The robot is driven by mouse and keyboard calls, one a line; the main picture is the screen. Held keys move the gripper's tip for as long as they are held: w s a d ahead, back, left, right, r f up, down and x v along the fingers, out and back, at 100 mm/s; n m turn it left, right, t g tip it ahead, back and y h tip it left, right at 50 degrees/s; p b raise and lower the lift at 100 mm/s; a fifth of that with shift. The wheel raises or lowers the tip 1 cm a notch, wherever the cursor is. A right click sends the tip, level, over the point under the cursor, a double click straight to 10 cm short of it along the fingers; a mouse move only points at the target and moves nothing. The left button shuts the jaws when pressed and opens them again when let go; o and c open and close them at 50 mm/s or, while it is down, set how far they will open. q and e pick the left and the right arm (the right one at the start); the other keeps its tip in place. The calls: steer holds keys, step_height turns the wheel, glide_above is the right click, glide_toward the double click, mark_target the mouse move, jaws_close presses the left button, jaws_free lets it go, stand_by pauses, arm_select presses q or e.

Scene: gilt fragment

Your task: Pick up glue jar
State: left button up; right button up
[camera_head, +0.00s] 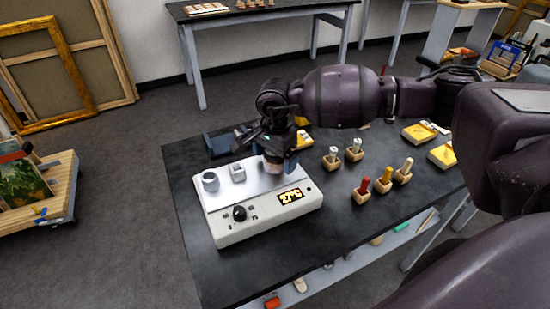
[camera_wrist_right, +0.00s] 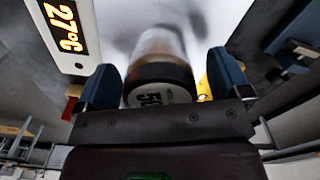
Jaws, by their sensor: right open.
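A glue jar (camera_head: 272,166) stands at the far right of the steel top of a white heating plate (camera_head: 255,221). In the right wrist view the jar (camera_wrist_right: 162,76) has a dark cap with pale markings and an amber, see-through body. My right gripper (camera_head: 275,157) is open, with one blue finger on each side of the jar. In the wrist view the fingers (camera_wrist_right: 164,84) flank the cap with narrow gaps, so it is not clamped. The gripper partly hides the jar in the head view. My left gripper is not in view.
Bottles and brushes in wooden blocks (camera_head: 361,196) stand right of the heater. Yellow pads (camera_head: 419,132) lie farther right. The table's front left is clear.

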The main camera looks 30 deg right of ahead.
steer(key=c, duration=1.2)
steer(key=shift+r, duration=0.15)
